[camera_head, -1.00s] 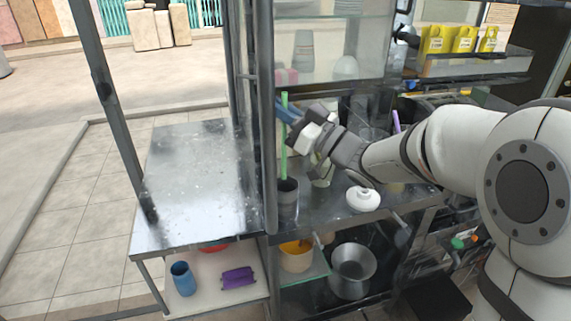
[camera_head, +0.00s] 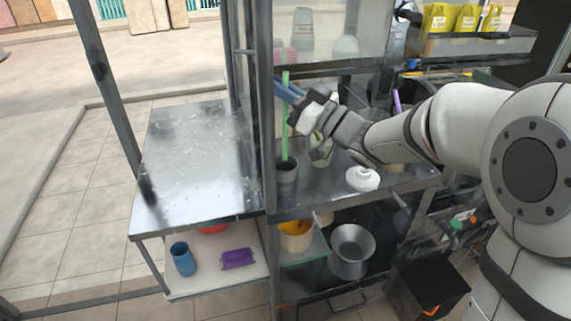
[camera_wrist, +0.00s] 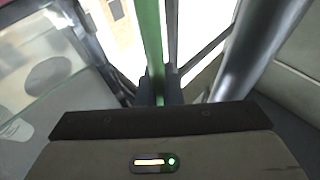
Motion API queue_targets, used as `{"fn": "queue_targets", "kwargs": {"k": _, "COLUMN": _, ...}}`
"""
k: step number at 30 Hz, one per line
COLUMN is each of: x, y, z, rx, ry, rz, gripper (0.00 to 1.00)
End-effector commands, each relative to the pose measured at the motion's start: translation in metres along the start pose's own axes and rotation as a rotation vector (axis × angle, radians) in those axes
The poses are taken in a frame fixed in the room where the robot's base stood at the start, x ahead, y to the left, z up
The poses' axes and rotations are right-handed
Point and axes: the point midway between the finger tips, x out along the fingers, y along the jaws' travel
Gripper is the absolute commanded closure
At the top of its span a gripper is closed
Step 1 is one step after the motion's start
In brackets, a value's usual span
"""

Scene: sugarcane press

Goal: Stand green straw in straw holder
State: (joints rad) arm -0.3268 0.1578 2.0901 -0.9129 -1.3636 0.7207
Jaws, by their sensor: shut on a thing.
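The green straw (camera_head: 285,130) is upright in the head view. My gripper (camera_head: 288,90) is shut on its upper part, with the blue fingers around it. A dark grey cup (camera_head: 287,179), which looks like the straw holder, stands on the metal counter below. The straw's lower end meets the cup's mouth; I cannot tell how far inside it is. In the wrist view the straw (camera_wrist: 152,40) runs up from between the dark fingertips of my gripper (camera_wrist: 158,88). The cup is not seen there.
A metal post (camera_head: 265,110) stands just left of the straw. A white lidded item (camera_head: 362,179) sits on the counter to the right. A purple straw (camera_head: 397,102) stands farther back right. The left steel table (camera_head: 195,160) is bare. Glass panels are behind the gripper.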

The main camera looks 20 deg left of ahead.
Motion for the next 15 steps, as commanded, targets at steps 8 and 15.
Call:
{"fn": "queue_targets", "kwargs": {"k": 8, "x": -0.006, "y": 0.001, "z": 0.016, "rx": 0.000, "ry": 0.000, "rz": 0.001, "gripper": 1.00}}
{"fn": "queue_targets", "kwargs": {"k": 15, "x": -0.010, "y": 0.001, "z": 0.027, "rx": 0.000, "ry": 0.000, "rz": 0.001, "gripper": 1.00}}
